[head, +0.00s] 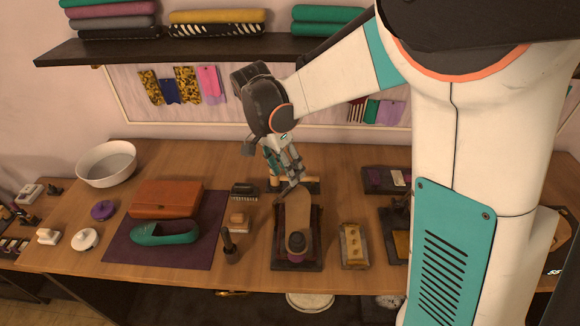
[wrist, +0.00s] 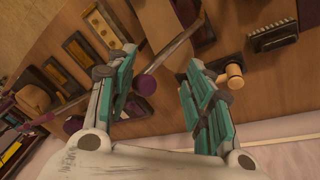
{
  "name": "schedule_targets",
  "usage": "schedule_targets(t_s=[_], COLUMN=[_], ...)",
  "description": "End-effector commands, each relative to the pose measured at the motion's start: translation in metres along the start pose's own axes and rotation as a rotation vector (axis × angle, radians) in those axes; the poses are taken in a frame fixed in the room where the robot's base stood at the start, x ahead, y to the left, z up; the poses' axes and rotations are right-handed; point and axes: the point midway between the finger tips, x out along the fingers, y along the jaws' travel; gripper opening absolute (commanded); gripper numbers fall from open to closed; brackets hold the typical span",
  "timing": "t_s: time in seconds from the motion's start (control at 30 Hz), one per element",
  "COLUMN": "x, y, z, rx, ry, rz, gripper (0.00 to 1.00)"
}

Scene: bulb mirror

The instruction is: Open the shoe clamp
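The shoe clamp (head: 312,255) stands on the workbench at front centre in the head view, a dark base with a tan shoe-shaped piece (head: 299,212) on top and a purple-and-dark knob (head: 296,243) at its near end. My gripper (head: 292,178) is above the clamp's far end. In the wrist view my gripper (wrist: 162,60) has its teal fingers spread apart, with nothing held. A thin bar (wrist: 172,47) slants past the fingers, and a purple knob (wrist: 145,83) shows close to the left finger. I cannot tell whether they touch.
A wooden peg-like tool (head: 275,182) is beside the gripper, and a brush (head: 244,192) lies left of it. A dark upright tool (head: 229,244) stands left of the clamp, a yellowish block (head: 354,246) right. A teal shoe (head: 164,232) lies on a purple mat (head: 129,253).

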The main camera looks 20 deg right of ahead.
Motion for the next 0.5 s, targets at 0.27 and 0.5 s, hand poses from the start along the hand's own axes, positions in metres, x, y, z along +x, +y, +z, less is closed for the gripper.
schedule_targets(t_s=[0.27,0.5], x=[-0.0011,-0.0016], y=[0.001,0.0017], z=[-0.0013,-0.0023], rx=[0.002,0.004], ry=[0.001,0.002], rz=[0.001,0.002], gripper=[0.4,0.4])
